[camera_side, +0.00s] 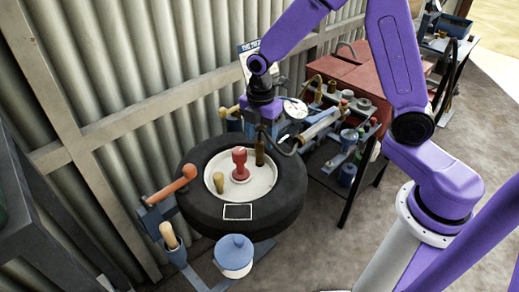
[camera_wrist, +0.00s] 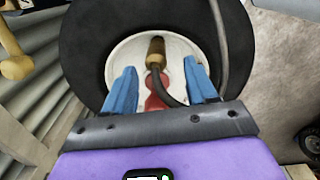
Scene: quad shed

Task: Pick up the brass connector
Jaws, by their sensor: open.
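The brass connector (camera_wrist: 156,48) is a cylinder with a dark hose at its lower end. In the wrist view it lies over the white wheel disc (camera_wrist: 125,52), just beyond and between my fingertips. In the side view the brass connector (camera_side: 260,152) stands roughly upright near the disc's back right. My gripper (camera_wrist: 160,68) has two blue fingers, spread apart with nothing clasped between them. In the side view my gripper (camera_side: 262,121) is above the connector, its fingers hard to make out. The hose partly hides the connector's lower end.
A red-handled piece (camera_side: 239,166) and a small brass-coloured knob (camera_side: 218,183) stand on the disc inside the black tyre (camera_side: 283,197). A blue lidded pot (camera_side: 234,252) stands in front. A cluttered red bench (camera_side: 350,82) is at right; a corrugated wall stands behind.

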